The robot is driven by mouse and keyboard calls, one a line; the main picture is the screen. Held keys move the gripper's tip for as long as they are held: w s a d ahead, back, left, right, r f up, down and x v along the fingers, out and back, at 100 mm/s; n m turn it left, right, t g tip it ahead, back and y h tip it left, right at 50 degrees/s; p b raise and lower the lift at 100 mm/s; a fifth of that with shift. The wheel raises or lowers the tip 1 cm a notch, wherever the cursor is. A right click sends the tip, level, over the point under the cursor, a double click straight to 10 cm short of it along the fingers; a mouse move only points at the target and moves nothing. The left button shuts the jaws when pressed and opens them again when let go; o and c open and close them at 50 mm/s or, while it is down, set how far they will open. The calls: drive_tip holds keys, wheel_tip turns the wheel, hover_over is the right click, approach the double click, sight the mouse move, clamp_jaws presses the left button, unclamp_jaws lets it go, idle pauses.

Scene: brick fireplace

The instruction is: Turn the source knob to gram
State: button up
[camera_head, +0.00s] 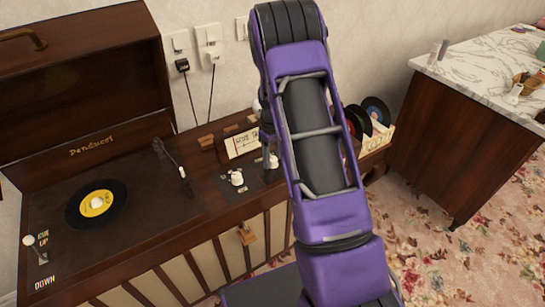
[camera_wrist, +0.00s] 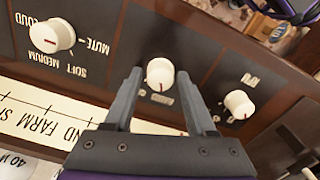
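My gripper (camera_wrist: 159,77) is open in the wrist view. Its two grey fingers stand on either side of a cream knob (camera_wrist: 160,72) with a red pointer line, with a small gap visible on each side. Lettering by this knob is partly covered by a finger and too small to read, so I cannot tell for sure that it is the source knob. Pale knobs show left of the arm on the dark control panel (camera_head: 226,187) of the wooden record console (camera_head: 150,215).
In the wrist view, a volume knob (camera_wrist: 52,36) is at upper left and another knob (camera_wrist: 238,104) at right, near the right finger. A radio dial (camera_wrist: 40,122) lies below. The raised console lid (camera_head: 90,90) is at left, records (camera_head: 376,110) at the console's right end.

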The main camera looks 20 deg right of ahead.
clamp_jaws()
drive_tip(key=m, duration=1.1)
drive_tip(key=shift+m+p, duration=0.3)
drive_tip(key=shift+m, duration=0.1)
idle(0.5)
drive_tip(key=shift+o, duration=1.6)
unclamp_jaws()
